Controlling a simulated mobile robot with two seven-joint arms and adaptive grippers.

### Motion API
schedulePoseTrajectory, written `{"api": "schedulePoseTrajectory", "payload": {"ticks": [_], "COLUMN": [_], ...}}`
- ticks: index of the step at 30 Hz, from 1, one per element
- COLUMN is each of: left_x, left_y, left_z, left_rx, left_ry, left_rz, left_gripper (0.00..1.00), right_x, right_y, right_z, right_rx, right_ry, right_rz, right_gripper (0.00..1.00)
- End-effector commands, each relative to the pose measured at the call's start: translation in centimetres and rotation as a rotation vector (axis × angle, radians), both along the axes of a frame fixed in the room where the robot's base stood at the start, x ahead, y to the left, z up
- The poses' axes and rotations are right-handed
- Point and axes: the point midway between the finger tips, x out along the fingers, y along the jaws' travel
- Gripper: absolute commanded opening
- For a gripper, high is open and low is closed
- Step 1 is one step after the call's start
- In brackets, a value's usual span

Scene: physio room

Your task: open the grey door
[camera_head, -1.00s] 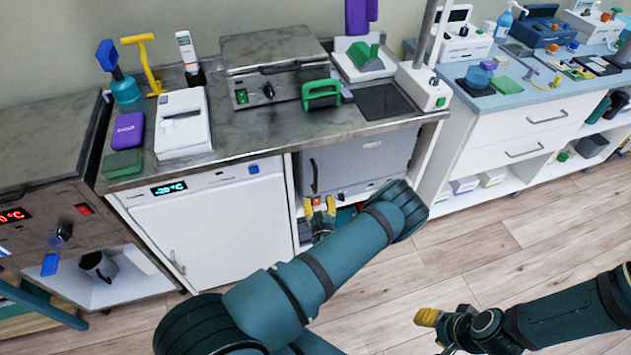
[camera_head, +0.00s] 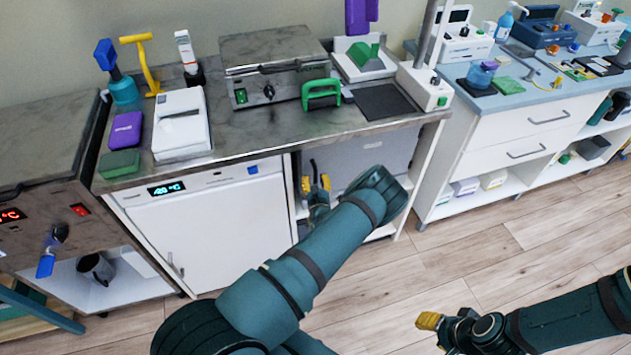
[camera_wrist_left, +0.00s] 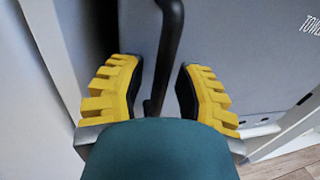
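The grey door (camera_head: 372,152) is on the unit under the counter, in the middle of the head view, and looks closed. Its dark upright bar handle (camera_head: 313,168) is near its left edge. My left gripper (camera_head: 316,184) is at this handle. In the left wrist view the handle (camera_wrist_left: 165,50) runs between the two yellow fingertips of the left gripper (camera_wrist_left: 160,92), which are apart with gaps beside the bar. The grey door (camera_wrist_left: 245,50) fills the background there. My left forearm hides the door's lower part. My right gripper (camera_head: 429,321) is low at the right, away from the door.
A white cabinet with a display (camera_head: 215,230) stands directly left of the grey door. The counter (camera_head: 285,125) above carries several devices. White drawers (camera_head: 530,125) stand at the right. The wooden floor (camera_head: 480,225) in front is clear.

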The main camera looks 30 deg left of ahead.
Motion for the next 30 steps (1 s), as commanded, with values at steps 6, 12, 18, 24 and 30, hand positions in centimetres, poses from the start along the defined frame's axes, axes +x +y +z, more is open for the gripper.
{"api": "schedulePoseTrajectory", "payload": {"ticks": [6,12,18,24,30], "left_x": [0.0,-0.3,-1.5,-4.0,-5.9], "left_y": [0.0,-0.5,-2.8,-7.4,-13.0], "left_z": [0.0,0.0,0.0,0.0,-0.1], "left_rx": [0.000,-0.001,-0.003,0.000,0.000], "left_ry": [0.000,0.000,0.000,0.004,0.003], "left_rz": [0.000,0.009,0.068,0.131,0.130], "left_gripper": [0.00,0.00,0.00,0.00,0.00], "right_x": [0.0,0.0,-0.1,-0.1,-0.1], "right_y": [0.0,0.0,0.0,0.0,0.0], "right_z": [0.0,0.0,0.3,0.6,0.6], "right_rx": [0.000,0.000,0.000,0.000,0.000], "right_ry": [0.000,0.000,0.001,0.003,0.003], "right_rz": [0.000,0.000,0.000,0.000,0.001], "right_gripper": [0.47,0.47,0.47,0.47,0.47]}}
